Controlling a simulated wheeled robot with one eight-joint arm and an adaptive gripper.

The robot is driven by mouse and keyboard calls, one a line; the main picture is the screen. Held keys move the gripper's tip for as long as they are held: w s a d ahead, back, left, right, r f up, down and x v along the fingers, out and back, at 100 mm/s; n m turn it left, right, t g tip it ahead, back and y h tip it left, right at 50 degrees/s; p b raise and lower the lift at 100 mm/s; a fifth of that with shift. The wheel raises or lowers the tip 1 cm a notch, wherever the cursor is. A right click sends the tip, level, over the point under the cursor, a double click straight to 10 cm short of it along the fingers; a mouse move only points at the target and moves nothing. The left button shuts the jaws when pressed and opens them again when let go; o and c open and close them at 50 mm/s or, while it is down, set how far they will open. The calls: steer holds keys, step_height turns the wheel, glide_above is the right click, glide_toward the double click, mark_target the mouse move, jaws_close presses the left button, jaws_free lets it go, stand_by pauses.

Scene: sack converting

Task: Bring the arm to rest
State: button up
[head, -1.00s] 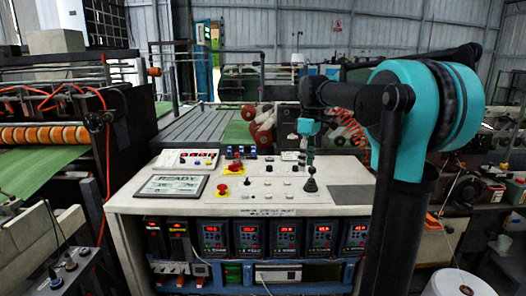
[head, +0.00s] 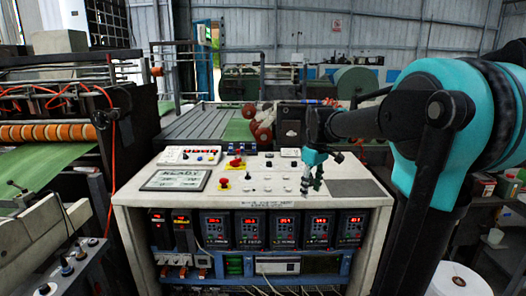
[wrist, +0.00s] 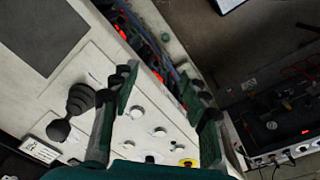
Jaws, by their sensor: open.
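My gripper (head: 312,186) is over the right part of the control console (head: 136,188) in the head view, with its fingers pointing down. In the wrist view my gripper (wrist: 160,82) has its two dark green fingers spread apart, with nothing between them. A black ribbed joystick (wrist: 78,100) stands on the console just left of the fingers in the wrist view. In the head view I cannot clearly separate it from the fingers. My arm reaches in from the right, with its large teal joint close to the camera.
Machinery stands at the left, and a white roll (head: 458,279) at lower right. A dark plate (head: 352,188) lies bare.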

steer(key=s+d+f+m+t, duration=0.2)
steer(key=s+f+m, duration=0.6)
steer(key=s+f, duration=1.2)
steer(key=shift+d+t, duration=0.35)
steer(key=shift+t, duration=0.25)
steer(key=shift+c, duration=0.4)
